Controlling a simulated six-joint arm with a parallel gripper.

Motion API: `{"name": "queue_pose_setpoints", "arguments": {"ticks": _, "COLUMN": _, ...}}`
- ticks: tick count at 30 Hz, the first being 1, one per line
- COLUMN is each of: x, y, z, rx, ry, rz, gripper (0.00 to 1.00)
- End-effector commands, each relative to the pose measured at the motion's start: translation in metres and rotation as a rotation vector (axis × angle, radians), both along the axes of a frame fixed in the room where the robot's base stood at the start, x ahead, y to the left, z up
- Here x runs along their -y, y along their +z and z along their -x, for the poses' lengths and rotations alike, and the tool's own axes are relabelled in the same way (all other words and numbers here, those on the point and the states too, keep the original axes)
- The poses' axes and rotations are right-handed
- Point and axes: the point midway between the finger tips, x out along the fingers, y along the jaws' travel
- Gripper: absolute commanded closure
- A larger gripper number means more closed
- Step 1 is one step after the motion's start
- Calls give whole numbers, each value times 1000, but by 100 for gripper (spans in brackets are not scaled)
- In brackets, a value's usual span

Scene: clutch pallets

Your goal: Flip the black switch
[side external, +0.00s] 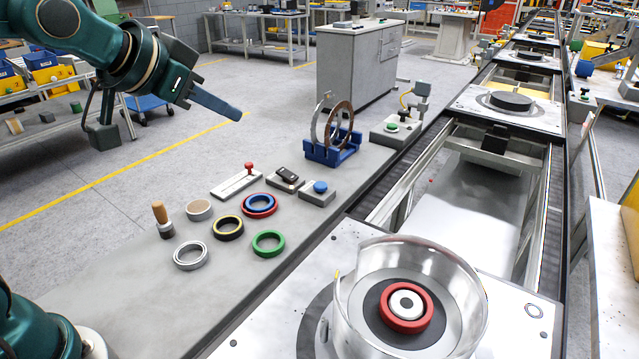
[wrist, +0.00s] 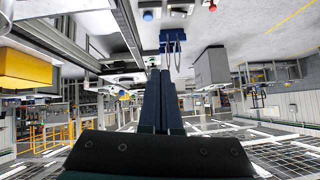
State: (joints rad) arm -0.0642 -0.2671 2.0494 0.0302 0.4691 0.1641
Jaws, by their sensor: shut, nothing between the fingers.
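The black switch (side external: 287,174) is a small dark rocker on a grey base. It sits on the grey bench in the side external view, between a red-knobbed lever and a blue button. My gripper (side external: 237,115) is shut and empty. It is in the air above and to the left of the switch in the picture, well apart from it. Its two closed fingers also show in the wrist view (wrist: 160,73).
A red-knobbed lever (side external: 249,168) and a blue button (side external: 320,187) flank the switch. A blue rack (side external: 331,154) holding upright rings stands behind. Several loose rings, including a green ring (side external: 268,244), lie in front. A clear cylinder (side external: 464,305) stands on the conveyor pallet.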

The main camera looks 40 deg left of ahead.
Motion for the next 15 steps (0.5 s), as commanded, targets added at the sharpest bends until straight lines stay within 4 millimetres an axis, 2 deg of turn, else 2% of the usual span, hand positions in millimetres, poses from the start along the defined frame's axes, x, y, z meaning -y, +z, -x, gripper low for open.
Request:
{"name": "queue_pose_setpoints", "arguments": {"ticks": 3, "x": -11, "y": -3, "z": -36, "rx": 20, "ry": 6, "rz": -25, "gripper": 100}}
{"name": "queue_pose_setpoints", "arguments": {"ticks": 9, "x": -31, "y": -21, "z": -88, "rx": 36, "ry": 18, "rz": -59, "gripper": 100}}
{"name": "queue_pose_setpoints", "arguments": {"ticks": 15, "x": -50, "y": -57, "z": -121, "rx": 2, "ry": 38, "rz": -70, "gripper": 100}}
